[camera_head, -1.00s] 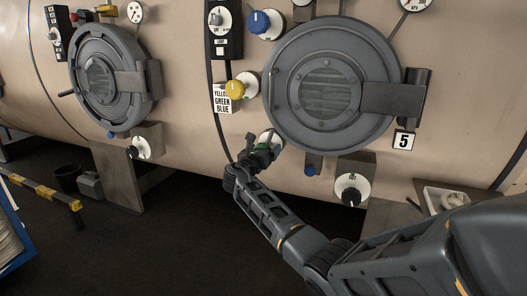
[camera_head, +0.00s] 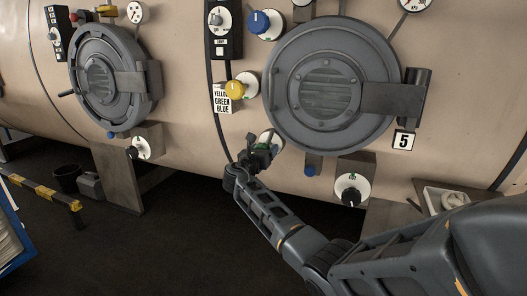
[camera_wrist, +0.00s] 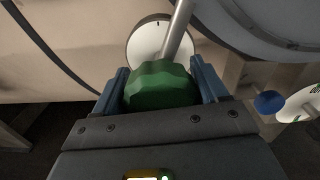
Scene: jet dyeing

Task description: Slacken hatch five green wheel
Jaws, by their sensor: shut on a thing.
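The green wheel (camera_wrist: 160,86) sits between my gripper's two blue fingers in the wrist view, on a metal stem in front of a white round dial (camera_wrist: 150,40). My gripper (camera_wrist: 162,88) is shut on it. In the head view my gripper (camera_head: 262,152) is at the lower left of the round hatch (camera_head: 329,87), which bears the number 5 plate (camera_head: 404,140) at its lower right. There the green wheel is mostly hidden by my gripper, and part of its white dial (camera_head: 273,140) shows behind.
A yellow knob (camera_head: 235,89) and a blue knob (camera_head: 259,22) are above the green wheel, beside the hatch. A label (camera_head: 224,98) reads yellow, green, blue. A black knob (camera_head: 351,196) is below the hatch. Another hatch (camera_head: 100,80) is at the left.

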